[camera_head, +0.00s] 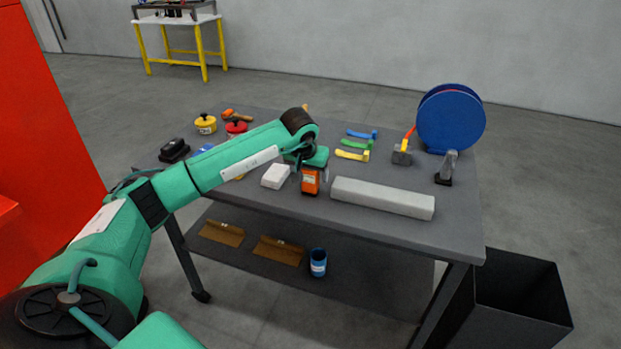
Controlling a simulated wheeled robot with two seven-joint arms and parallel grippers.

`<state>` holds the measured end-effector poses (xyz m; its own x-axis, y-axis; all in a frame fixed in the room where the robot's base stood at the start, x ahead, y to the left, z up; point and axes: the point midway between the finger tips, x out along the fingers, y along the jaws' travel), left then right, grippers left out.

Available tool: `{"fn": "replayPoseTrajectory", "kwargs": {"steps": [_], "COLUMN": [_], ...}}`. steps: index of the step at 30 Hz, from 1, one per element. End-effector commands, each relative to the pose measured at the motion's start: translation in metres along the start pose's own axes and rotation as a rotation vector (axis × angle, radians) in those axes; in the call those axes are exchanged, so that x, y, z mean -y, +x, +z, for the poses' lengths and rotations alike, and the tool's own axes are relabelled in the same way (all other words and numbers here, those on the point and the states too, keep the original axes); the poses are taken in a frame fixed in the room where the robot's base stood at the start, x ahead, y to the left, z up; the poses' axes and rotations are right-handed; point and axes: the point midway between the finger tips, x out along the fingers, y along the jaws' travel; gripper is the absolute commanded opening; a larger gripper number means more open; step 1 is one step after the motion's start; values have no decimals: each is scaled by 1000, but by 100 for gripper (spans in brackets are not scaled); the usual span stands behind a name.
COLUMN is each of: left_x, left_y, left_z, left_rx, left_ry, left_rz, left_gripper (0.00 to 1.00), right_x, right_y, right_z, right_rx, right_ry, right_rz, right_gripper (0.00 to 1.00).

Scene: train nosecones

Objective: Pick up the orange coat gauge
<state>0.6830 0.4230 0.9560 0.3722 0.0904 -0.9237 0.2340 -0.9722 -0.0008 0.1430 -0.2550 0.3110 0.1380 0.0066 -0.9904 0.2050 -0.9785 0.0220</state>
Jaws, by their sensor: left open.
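The orange coat gauge (311,182) is a small orange box with a dark top. It stands near the front edge of the grey worktable (400,220), left of a long pale grey block. My left arm reaches in over the table from the left. My left gripper (308,164) is open, at the upper end of the gauge in the picture. Its fingers are small and partly hidden, so I cannot tell whether they touch the gauge or stand around it. My right gripper is not in view.
A white block (275,175) lies just left of the gauge, and the long grey block (382,198) lies to its right. Yellow, green and blue handled tools (357,145) lie behind. A blue reel (451,119) stands at back right. A black bin (520,300) stands on the floor.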

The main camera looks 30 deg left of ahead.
Motion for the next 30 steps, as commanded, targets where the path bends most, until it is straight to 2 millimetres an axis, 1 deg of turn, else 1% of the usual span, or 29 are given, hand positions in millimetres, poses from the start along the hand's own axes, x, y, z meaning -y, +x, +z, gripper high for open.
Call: {"fn": "replayPoseTrajectory", "kwargs": {"steps": [1,3,6,9,14,15,17,21,22,30], "left_x": [-1,0,0,0,0,0,0,0,0,0], "left_y": [6,16,25,28,28,28,28,28,28,26], "left_z": [0,0,0,0,0,0,0,0,0,-1], "left_rx": [5,3,2,1,0,0,0,0,0,-1], "left_ry": [-1,-1,-1,0,0,0,0,0,0,0], "left_rz": [1,1,1,1,1,1,1,1,1,1], "left_gripper": [67,67,67,67,67,59,48,20,15,15], "right_x": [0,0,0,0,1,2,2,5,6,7], "right_y": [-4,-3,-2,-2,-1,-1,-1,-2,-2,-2], "right_z": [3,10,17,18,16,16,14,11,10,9], "right_rx": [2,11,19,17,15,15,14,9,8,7], "right_ry": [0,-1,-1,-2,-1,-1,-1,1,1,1], "right_rz": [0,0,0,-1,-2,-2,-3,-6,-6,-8], "right_gripper": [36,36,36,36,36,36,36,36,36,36]}}
